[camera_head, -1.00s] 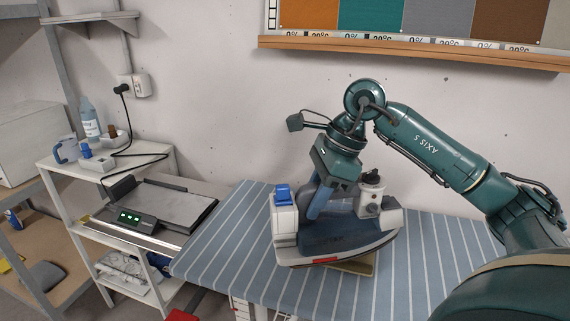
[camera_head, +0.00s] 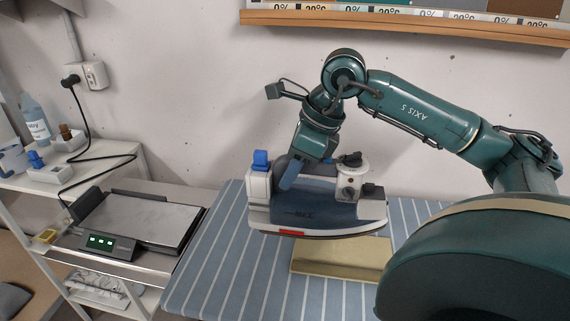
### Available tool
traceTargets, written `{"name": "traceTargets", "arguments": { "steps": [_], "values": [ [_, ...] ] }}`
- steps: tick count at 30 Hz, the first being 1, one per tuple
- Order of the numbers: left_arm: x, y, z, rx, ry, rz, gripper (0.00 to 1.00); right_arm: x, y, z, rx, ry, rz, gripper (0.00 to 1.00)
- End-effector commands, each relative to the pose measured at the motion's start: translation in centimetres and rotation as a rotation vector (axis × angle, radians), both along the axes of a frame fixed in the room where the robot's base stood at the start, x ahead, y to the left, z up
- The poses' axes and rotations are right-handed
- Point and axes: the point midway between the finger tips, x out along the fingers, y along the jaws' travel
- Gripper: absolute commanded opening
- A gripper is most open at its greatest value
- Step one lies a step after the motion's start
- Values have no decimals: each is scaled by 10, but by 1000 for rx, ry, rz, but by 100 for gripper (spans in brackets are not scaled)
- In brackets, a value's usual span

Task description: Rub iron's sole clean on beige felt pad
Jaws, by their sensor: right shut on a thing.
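The iron (camera_head: 310,214), dark blue with white ends and a red mark low on its side, is in the middle of the head view. My right gripper (camera_head: 296,172) is shut on the iron, seemingly at its handle; the fingertips are partly hidden. The beige felt pad (camera_head: 340,262) lies on the striped ironing board (camera_head: 230,270). The iron is over the pad's far part and hides some of it. I cannot tell whether the sole touches the pad. The sole's face is hidden. My left gripper is not in view.
Left of the board, a grey plate device with a green-lit display (camera_head: 112,243) stands on a white shelf unit. A bottle (camera_head: 36,118), a cable and small containers are behind it. A wall with a wooden ledge (camera_head: 400,22) is at the back.

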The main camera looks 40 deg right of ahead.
Motion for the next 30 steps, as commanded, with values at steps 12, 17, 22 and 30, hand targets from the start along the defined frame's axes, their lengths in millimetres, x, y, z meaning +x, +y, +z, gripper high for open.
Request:
{"name": "traceTargets", "arguments": {
  "steps": [12,17,22,30],
  "values": [
    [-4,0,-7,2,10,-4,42,1,0,-2,1,-5,-2,0],
    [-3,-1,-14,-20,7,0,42,1,0,-15,0,-5,-1,0],
    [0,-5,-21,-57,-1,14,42,1,0,-31,1,-6,-1,0],
    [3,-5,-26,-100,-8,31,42,1,0,-48,1,-6,-1,0]
  ]
}}
